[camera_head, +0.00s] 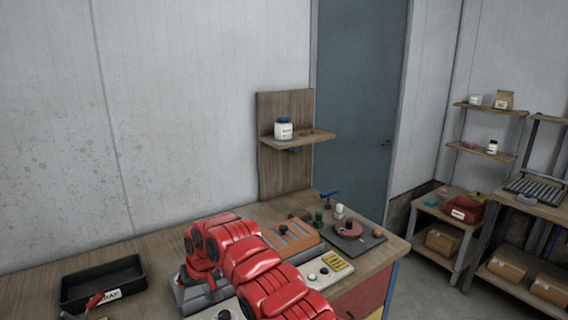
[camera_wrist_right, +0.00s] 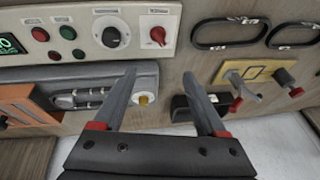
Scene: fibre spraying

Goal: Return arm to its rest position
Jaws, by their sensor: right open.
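My red right arm (camera_head: 250,265) reaches over the workbench from the bottom of the head view. I cannot make out its fingers there. In the right wrist view my right gripper (camera_wrist_right: 159,73) is open, its two grey fingers apart with nothing held between them. I do not see my left gripper.
A black tray (camera_head: 133,273) stands on the wooden bench (camera_head: 160,242) at left, with a small red and grey item at its front. A white jar (camera_head: 283,130) is on the wall shelf (camera_head: 308,138). Shelving stands far right.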

